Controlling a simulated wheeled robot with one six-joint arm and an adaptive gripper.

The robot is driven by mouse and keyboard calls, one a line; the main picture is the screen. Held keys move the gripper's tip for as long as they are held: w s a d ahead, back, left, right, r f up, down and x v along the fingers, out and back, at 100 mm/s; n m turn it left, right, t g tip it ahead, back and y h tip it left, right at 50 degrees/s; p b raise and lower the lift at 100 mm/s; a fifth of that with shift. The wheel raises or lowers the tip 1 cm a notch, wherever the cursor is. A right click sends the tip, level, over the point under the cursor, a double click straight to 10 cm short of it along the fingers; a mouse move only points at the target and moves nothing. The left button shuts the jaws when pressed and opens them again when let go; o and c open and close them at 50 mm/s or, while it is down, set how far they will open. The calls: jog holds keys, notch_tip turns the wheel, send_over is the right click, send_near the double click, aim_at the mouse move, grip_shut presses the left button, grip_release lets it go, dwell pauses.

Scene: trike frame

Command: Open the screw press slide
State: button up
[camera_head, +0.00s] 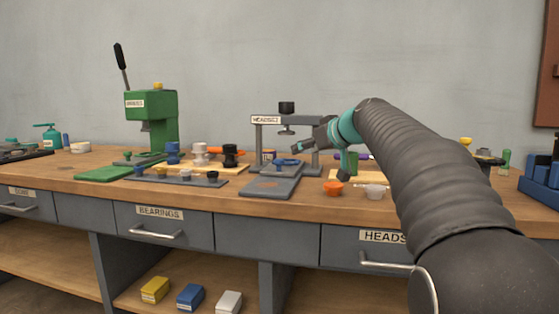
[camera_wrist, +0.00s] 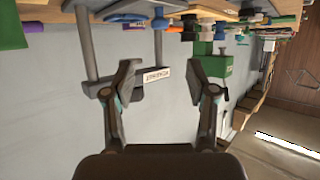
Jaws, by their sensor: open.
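The screw press (camera_head: 258,135) stands at the middle of the bench, a grey frame with two posts, a labelled crossbeam and a black knob on top. My gripper (camera_head: 300,148) is in front of the press frame, above the plate, and partly covers the right post. In the upside-down wrist view, my gripper (camera_wrist: 160,70) is open and empty, its fingers apart. The press crossbeam (camera_wrist: 125,91) and label show beyond the fingers, without clear contact.
A green arbor press (camera_head: 152,120) stands to the left, with a grey tray (camera_head: 175,178) of knobs in front.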

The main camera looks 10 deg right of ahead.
aim_at(280, 160)
jog(key=p+x, duration=0.2)
jog(key=x, duration=1.2)
jog(key=shift+r, duration=0.1)
jog(key=shift+d, duration=0.1)
grip_shut()
